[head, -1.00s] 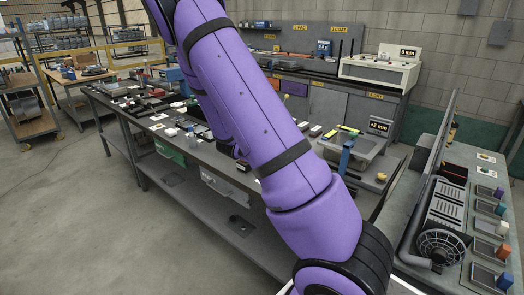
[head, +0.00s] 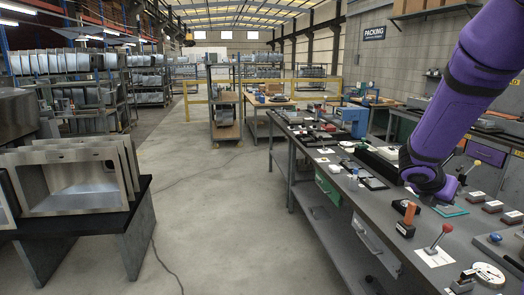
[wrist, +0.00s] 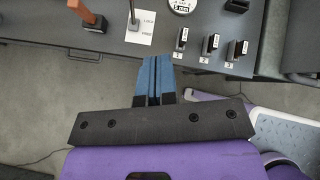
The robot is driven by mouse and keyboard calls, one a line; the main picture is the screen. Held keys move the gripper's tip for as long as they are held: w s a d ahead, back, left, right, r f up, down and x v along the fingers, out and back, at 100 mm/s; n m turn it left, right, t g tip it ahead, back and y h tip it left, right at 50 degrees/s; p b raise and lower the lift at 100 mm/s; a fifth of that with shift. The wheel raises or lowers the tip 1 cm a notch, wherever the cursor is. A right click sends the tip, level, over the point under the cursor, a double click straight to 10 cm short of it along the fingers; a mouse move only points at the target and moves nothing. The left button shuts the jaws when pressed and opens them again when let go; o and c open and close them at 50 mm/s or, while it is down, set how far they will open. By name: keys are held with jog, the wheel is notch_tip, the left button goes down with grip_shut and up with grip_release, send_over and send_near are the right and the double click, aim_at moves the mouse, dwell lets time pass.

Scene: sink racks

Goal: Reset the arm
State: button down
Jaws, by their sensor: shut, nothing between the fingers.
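My purple arm reaches down from the upper right in the head view, in front of the workbench (head: 318,148). My gripper (wrist: 153,62) shows in the wrist view with its two blue fingers together and nothing between them. The fingers point toward the bench's front edge, over the floor. In the head view the fingers are hidden or too small to tell.
Metal sinks (head: 75,180) stand on a dark rack at the left. The floor (head: 210,220) between is clear apart from a cable.

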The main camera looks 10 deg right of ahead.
jog(key=s+a+r+m+t+y, duration=0.1)
jog(key=s+a+r+m+y, duration=0.3)
jog(key=s+a+r+m, duration=0.3)
jog(key=s+a+r+m+t+y, duration=0.2)
jog(key=s+a+r+m+y, duration=0.3)
jog(key=s+a+m, duration=0.9)
notch_tip(320, 180, up, 2)
jog(key=shift+a+r+m+y, duration=0.25)
jog(key=shift+a+m, duration=0.4)
jog(key=shift+m, duration=0.35)
